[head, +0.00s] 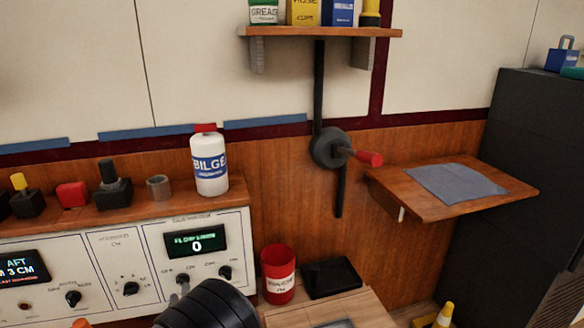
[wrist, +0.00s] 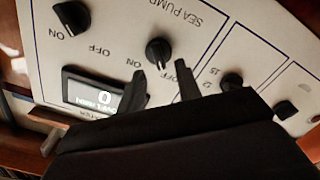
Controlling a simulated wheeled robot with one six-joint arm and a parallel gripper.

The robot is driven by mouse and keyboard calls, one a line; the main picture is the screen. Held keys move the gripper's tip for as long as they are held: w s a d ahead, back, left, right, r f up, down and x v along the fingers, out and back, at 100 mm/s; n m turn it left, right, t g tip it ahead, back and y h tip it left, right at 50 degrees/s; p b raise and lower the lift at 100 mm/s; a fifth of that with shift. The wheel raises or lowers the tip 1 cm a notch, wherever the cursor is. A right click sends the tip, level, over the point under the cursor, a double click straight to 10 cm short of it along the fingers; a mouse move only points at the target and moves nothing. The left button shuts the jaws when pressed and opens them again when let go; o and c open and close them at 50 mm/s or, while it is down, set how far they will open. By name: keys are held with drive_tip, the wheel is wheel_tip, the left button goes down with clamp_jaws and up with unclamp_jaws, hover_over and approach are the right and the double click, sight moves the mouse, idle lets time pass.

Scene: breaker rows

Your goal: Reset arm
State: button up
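My gripper shows in the wrist view (wrist: 162,78), its two dark fingers apart with a gap between them. Nothing is held between the fingers. A black knob (wrist: 158,52) on the white panel (wrist: 110,30) lies just beyond the fingertips, in line with the gap. I cannot tell whether the fingers touch it. The panel's lettering, including SEA PUMP, appears upside down there. In the head view my black ribbed arm (head: 215,306) rises from the bottom edge in front of the white panel (head: 110,262); the fingers are not clear there.
The panel has lit displays (head: 195,240) and other knobs (head: 225,272). A BILGE bottle (head: 210,170) stands on the ledge above. A red can (head: 278,275) and black tray (head: 331,278) sit right of the panel. A red-handled lever (head: 368,158) sticks out from the wall.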

sight(180, 285)
drive_tip(key=x, duration=0.3)
drive_tip(key=shift+s+b, duration=0.1)
drive_tip(key=shift+b, duration=0.2)
drive_tip(key=shift+s, duration=0.1)
